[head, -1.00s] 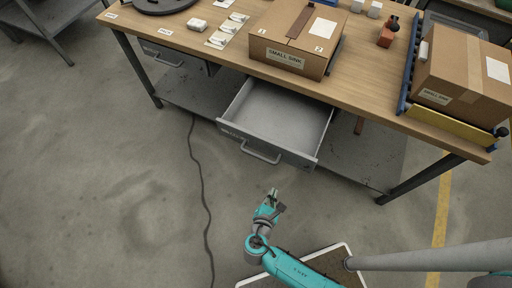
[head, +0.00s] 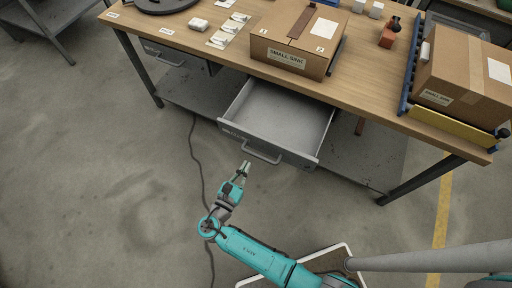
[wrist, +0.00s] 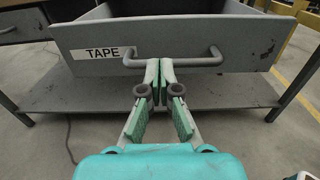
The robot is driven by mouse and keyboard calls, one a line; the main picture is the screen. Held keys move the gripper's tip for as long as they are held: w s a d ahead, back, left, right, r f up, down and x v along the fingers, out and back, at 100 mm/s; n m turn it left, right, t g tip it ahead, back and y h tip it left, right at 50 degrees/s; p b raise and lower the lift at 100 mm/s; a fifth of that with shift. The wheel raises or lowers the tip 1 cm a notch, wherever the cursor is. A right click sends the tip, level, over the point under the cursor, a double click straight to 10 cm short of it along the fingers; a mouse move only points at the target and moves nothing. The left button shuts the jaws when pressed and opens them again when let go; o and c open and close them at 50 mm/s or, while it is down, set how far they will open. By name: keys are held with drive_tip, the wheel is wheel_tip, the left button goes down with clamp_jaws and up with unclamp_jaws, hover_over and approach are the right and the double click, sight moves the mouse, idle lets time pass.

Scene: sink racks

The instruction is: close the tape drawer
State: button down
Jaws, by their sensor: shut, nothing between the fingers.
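The tape drawer (head: 270,128) is pulled out from under the wooden workbench and looks empty in the head view. Its front panel carries a TAPE label and fills the upper part of the wrist view (wrist: 240,45). A grey bar handle (head: 260,156) runs across the front and also shows in the wrist view (wrist: 196,62). My gripper (head: 244,168) is shut and empty, its green fingertips (wrist: 159,68) pointing at the drawer front near the middle of the handle. Whether the tips touch the handle, I cannot tell.
The workbench (head: 215,62) holds a SMALL SINK box (head: 290,60) and another carton (head: 455,75) at right. A second drawer (head: 170,54) sits under the bench at left. A lower shelf (head: 190,92) lies below. A dark cable (head: 198,170) crosses the floor.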

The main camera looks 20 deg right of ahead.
sight(260, 142)
drive_tip(key=x, duration=0.8)
drive_tip(key=shift+w+d, duration=0.2)
drive_tip(key=shift+w, duration=0.05)
drive_tip(key=x, duration=2.5)
drive_tip(key=shift+f, duration=0.15)
drive_tip(key=shift+w+d, duration=0.1)
drive_tip(key=shift+d, duration=0.05)
drive_tip(key=shift+r, duration=0.2)
